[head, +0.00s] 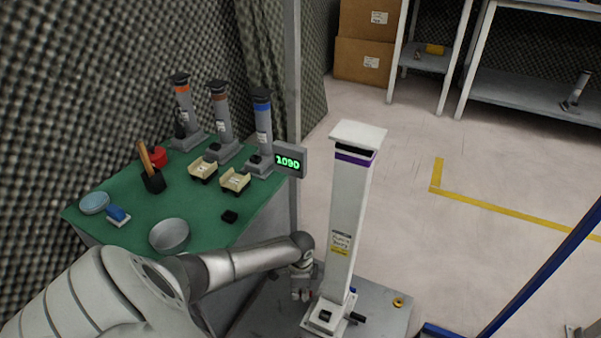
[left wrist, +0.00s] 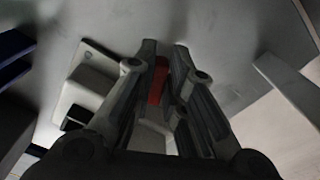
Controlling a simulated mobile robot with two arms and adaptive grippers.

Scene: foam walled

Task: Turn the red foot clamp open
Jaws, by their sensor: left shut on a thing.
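The red foot clamp (left wrist: 158,82) shows in the left wrist view as a short red bar between my fingers. My left gripper (left wrist: 165,60) is shut on it. In the head view my left gripper (head: 301,290) is low at the left side of the foot of a tall white column (head: 347,215) with a purple band, and it hides the red clamp there. The column stands upright on a grey plate (head: 385,322). The clamp's lower end is hard to make out. My right gripper is not in view.
A green-topped table (head: 190,215) at left holds several smaller columns, a metal bowl (head: 169,235) and cream trays. A display (head: 289,161) reading 1090 stands behind the white column. A black knob (head: 357,317) and a yellow ring (head: 398,302) are on the right.

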